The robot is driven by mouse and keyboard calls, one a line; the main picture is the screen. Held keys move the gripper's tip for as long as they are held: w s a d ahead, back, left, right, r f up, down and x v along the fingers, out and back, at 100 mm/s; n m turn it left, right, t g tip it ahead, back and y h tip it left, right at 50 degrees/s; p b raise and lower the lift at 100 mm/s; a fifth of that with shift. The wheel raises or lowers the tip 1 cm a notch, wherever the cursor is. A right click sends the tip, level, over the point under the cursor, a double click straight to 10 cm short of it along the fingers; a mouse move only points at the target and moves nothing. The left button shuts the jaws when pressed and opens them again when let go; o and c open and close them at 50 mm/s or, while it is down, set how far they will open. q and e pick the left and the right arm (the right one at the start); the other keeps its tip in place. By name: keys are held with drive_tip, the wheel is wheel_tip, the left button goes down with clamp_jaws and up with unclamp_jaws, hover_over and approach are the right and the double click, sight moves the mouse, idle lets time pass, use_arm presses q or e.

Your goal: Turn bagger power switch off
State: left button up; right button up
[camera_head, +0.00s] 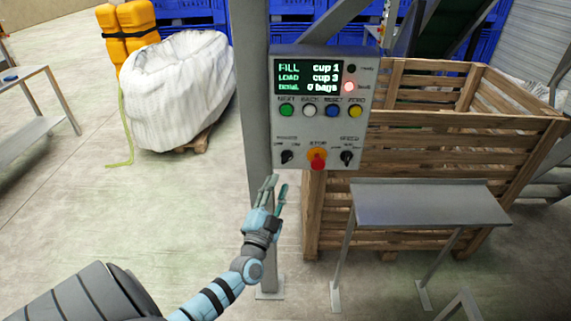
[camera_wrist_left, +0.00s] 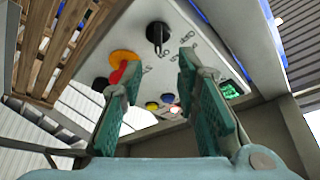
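A grey control panel (camera_head: 320,130) stands on a post. It has two black rotary switches on its lower part: a left one (camera_head: 287,156) and a right one (camera_head: 347,157). Their labels are too small to read surely. A red stop button (camera_head: 318,161) on a yellow base sits between them. My left gripper (camera_head: 276,188) is just below the left switch, fingers pointing up, open and empty. In the left wrist view the panel is upside down, and a black switch (camera_wrist_left: 158,34) shows beyond and between the open fingertips (camera_wrist_left: 157,65), apart from them. My right gripper is not seen.
The panel has a lit screen (camera_head: 309,77) and several coloured buttons. A wooden crate (camera_head: 420,130) stands behind and to the right. A small grey table (camera_head: 430,205) stands in front of it. A white bulk bag (camera_head: 180,85) is at the left; the floor below is clear.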

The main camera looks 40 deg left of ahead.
sight(287, 161)
use_arm(q)
drive_tip(key=x, duration=0.2)
drive_tip(key=b+x, duration=0.1)
drive_tip(key=x, duration=0.4)
drive_tip(key=shift+w+a+f, duration=0.1)
drive_tip(key=shift+w+f, duration=0.05)
drive_tip(key=shift+w, duration=0.25)
drive_tip(key=shift+w+a+b, duration=0.1)
drive_tip(key=shift+w+b, duration=0.15)
drive_tip(key=shift+b, duration=0.05)
clamp_jaws()
